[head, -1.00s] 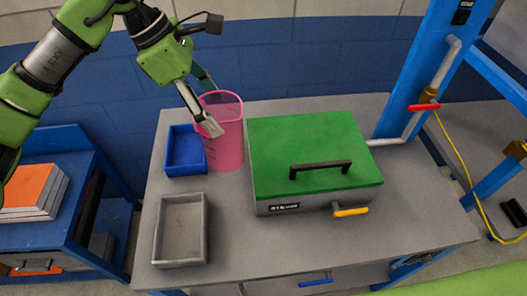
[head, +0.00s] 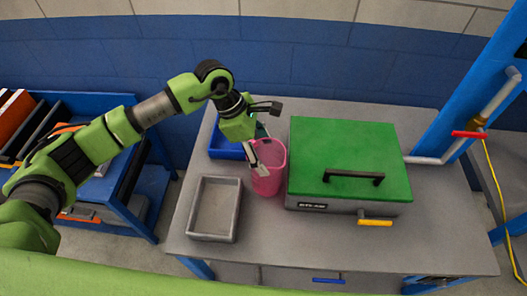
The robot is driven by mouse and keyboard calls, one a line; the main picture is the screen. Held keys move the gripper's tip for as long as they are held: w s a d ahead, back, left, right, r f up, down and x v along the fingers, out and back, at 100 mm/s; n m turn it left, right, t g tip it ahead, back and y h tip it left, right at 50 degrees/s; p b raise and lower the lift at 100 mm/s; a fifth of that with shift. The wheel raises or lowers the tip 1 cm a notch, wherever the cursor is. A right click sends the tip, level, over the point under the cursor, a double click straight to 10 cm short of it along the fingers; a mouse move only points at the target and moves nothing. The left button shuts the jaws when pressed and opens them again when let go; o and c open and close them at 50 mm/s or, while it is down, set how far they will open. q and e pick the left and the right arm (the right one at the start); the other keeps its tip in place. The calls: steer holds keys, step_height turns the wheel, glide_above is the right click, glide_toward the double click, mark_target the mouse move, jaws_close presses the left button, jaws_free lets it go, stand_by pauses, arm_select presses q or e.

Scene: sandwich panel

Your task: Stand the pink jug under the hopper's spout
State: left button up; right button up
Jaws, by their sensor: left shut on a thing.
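The pink jug (head: 271,182) appears upright over the grey bench top, between the blue tray and the green-lidded box. Whether its base touches the bench is unclear. My left gripper (head: 257,158) is shut on the jug's upper left side, with one pale finger visible against its outside. The other finger is partly hidden by the jug and gripper body. My right gripper is not in view. I cannot make out a hopper or its spout. A pipe with a red-handled valve (head: 470,134) is on the blue frame at right.
The green-lidded box (head: 345,150) stands close right of the jug. A blue tray (head: 225,150) lies behind left, and an empty grey tray (head: 216,236) in front left. The grey bench (head: 300,240) is clear in front. A blue cart (head: 150,190) stands left.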

arm_select(q)
steer(key=shift+f, duration=0.85)
steer(key=o, duration=1.5)
steer(key=shift+r, duration=0.1)
